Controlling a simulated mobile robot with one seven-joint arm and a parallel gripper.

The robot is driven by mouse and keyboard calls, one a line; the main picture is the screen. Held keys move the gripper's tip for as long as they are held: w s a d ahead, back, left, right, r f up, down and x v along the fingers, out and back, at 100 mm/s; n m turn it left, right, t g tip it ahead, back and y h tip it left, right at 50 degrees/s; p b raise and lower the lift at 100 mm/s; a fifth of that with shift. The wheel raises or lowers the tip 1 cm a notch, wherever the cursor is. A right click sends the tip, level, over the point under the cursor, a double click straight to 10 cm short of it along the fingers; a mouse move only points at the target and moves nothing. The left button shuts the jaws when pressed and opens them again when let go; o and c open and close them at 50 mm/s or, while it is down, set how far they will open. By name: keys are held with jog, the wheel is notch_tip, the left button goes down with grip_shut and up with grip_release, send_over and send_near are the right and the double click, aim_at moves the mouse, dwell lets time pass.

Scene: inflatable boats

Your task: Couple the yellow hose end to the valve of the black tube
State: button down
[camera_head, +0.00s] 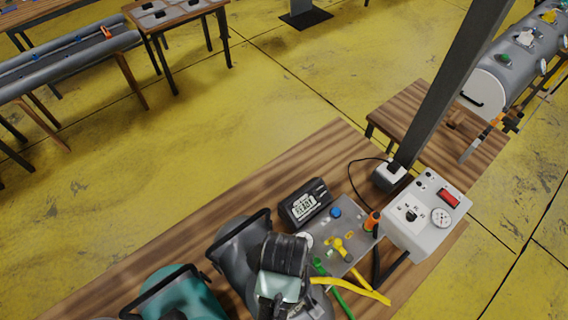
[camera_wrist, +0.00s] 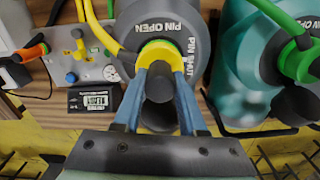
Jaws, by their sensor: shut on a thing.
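The black tube (camera_head: 236,250) lies on the wooden bench, partly covered by my arm in the head view. In the wrist view its dark grey end (camera_wrist: 202,62) carries the words PIN OPEN and PIN SHUT around the valve. My gripper (camera_wrist: 160,100) has its two blue fingers closed on the yellow hose end (camera_wrist: 158,58), which sits over the middle of that marked face. A dark cylinder sticks out between the fingers. The valve is hidden behind the hose end, so I cannot tell whether they are locked together. The yellow hose (camera_head: 352,286) trails right in the head view.
A teal tube (camera_head: 182,292) with a green hose end (camera_wrist: 298,62) lies beside the black one. A metal plate with fittings (camera_head: 338,226), a black labelled box (camera_head: 305,203) and a white gauge box (camera_head: 425,215) stand nearby. The bench's left stretch (camera_head: 200,215) is clear.

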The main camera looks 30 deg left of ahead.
jog(key=shift+m, duration=0.3)
jog(key=m, duration=0.4)
jog(key=shift+c, duration=1.9)
grip_release()
